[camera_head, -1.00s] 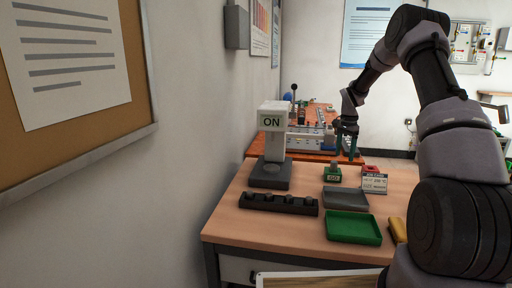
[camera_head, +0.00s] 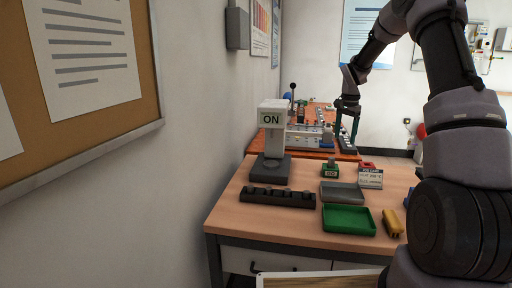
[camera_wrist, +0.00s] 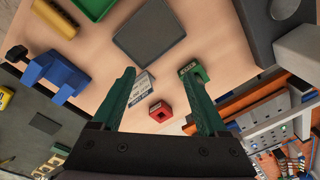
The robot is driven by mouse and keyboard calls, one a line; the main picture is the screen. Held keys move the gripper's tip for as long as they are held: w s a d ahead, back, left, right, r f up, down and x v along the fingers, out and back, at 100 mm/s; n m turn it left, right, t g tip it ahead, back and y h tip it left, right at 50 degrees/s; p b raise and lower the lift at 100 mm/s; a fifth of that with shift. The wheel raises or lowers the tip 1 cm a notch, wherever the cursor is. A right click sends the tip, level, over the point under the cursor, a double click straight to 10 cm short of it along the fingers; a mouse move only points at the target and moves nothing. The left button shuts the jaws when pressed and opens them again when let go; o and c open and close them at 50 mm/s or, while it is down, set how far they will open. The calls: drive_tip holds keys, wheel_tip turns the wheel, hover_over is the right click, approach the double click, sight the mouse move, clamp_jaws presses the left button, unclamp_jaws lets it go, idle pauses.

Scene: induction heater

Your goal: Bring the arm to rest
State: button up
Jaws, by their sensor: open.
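My gripper (camera_head: 347,128) hangs above the far right part of the wooden table (camera_head: 285,222), with its green fingers pointing down. In the wrist view the gripper (camera_wrist: 165,80) has its two fingers wide apart with nothing held between them. Below and between the fingers lie a white printed card (camera_wrist: 138,97) and a red block with a square hole (camera_wrist: 160,111). My arm is raised and bent along the right side of the head view.
A blue clamp (camera_wrist: 54,75) shows in the wrist view. A wall is left.

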drive_tip(key=s+a+r+n+t, duration=0.2)
drive_tip(key=s+a+r, duration=0.1)
drive_tip(key=s+r, duration=0.6)
drive_tip(key=s+a+r+n+t, duration=0.1)
drive_tip(key=s+a+r+n, duration=0.15)
drive_tip(key=s+r, duration=0.6)
drive_tip(key=s+a+r+n+t+y, duration=0.1)
drive_tip(key=s+a, duration=0.1)
drive_tip(key=s, duration=0.8)
drive_tip(key=s+a+r+n+t+y, duration=0.1)
drive_tip(key=s+a+r+t, duration=0.1)
drive_tip(key=s, duration=0.8)
drive_tip(key=shift+s+a, duration=0.15)
drive_tip(key=shift+s, duration=0.1)
